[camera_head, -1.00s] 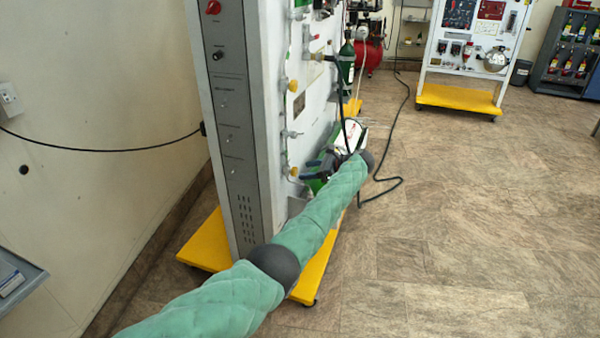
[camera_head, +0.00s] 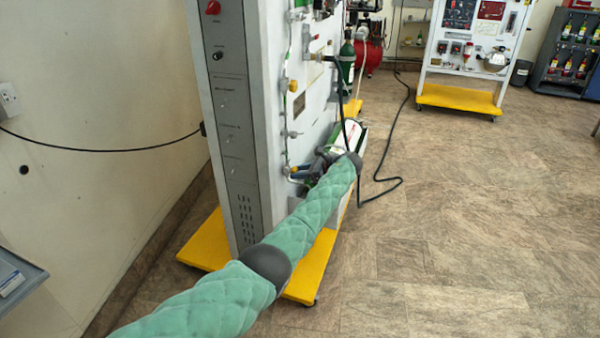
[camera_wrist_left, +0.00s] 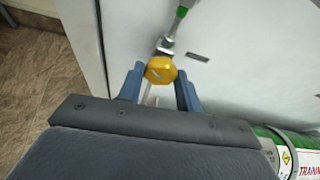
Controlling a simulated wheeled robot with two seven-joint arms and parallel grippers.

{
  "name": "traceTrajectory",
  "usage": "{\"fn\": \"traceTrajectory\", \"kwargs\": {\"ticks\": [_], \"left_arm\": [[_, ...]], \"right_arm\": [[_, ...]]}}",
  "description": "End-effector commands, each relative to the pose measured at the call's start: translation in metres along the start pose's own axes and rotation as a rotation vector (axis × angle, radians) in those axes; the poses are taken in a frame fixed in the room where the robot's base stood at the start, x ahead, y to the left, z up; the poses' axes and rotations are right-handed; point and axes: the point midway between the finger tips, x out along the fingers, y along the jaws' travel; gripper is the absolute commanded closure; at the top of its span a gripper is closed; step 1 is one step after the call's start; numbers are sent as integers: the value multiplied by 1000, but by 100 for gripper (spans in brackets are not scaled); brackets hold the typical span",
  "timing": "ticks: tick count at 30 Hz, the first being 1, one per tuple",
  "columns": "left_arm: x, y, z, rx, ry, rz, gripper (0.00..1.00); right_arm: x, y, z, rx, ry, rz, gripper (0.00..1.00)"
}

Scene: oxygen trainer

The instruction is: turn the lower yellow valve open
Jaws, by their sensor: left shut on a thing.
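The lower yellow valve (camera_wrist_left: 160,70) is a round yellow knob on the white panel's face, with a silver fitting behind it. In the wrist view it sits between the blue fingers of my left gripper (camera_wrist_left: 159,88), which is shut on it. In the head view, my left gripper (camera_head: 298,172) is at the low part of the panel, and its fingers and wrist mostly hide this valve. The upper yellow valve (camera_head: 293,86) is higher on the same panel, clear of the gripper. My right gripper is in neither view.
The panel stands on a yellow wheeled base (camera_head: 206,243). A green-and-white cylinder (camera_head: 352,132) lies close behind my left wrist. A black hose (camera_head: 398,138) runs down to the floor. The tiled floor on the right is open.

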Motion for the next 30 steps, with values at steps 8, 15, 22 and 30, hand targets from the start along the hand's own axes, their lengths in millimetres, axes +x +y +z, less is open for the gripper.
{"fn": "traceTrajectory", "kwargs": {"ticks": [8, 15, 22, 30], "left_arm": [[-1, 1, 3, -96, 0, -40, 88], [-1, 2, 2, -260, 0, -109, 88], [0, 4, 0, -411, 0, -170, 88], [0, 4, -1, -526, 0, -218, 88]], "right_arm": [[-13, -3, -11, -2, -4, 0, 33], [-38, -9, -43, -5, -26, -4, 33], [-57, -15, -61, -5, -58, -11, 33], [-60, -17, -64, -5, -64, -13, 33]]}}
